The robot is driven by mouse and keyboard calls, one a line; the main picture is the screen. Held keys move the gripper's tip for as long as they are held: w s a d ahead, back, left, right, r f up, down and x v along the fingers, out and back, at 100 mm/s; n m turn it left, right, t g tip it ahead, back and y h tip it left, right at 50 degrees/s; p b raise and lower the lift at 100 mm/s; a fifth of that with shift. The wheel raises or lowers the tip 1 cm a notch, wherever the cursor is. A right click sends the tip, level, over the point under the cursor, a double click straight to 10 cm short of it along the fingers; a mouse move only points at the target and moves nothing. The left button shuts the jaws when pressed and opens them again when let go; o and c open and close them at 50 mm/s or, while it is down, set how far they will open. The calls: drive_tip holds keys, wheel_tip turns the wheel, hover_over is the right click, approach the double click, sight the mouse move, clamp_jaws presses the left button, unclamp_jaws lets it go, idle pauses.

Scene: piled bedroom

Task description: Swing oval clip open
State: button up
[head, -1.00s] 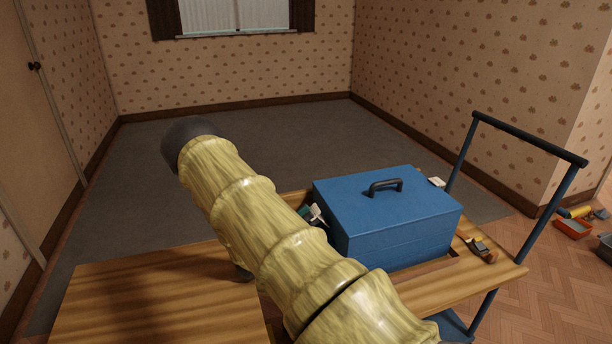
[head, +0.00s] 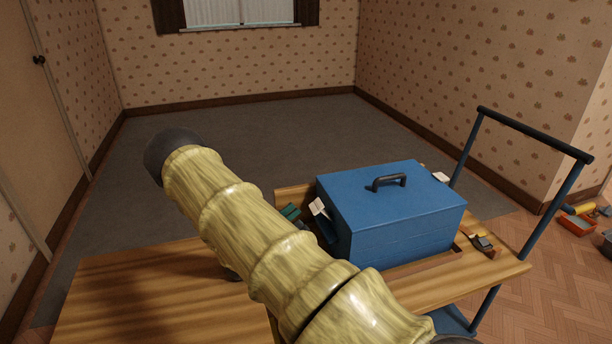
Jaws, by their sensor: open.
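I cannot make out the oval clip. A blue box (head: 392,218) with a dark handle (head: 389,181) on its lid stands on the wooden cart top (head: 405,282). The lid looks shut. Its left side is mostly turned away and partly behind my arm. A small white piece (head: 318,206) and a dark blue piece show beside that left side; I cannot tell what they are. My arm in its yellowish sleeve crosses the middle of the view, left of and in front of the box. My gripper does not show; a small dark part peeks from under the arm, too little to name.
A teal object (head: 290,212) lies left of the box, and a small dark tool (head: 482,243) lies right of it. The cart's push handle (head: 535,135) rises at the right. A wooden surface (head: 150,290) fills the lower left. The grey carpet (head: 280,135) behind is clear.

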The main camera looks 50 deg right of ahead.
drive_tip(key=w+a, duration=0.5)
drive_tip(key=a, duration=0.3)
drive_tip(key=shift+a, duration=0.1)
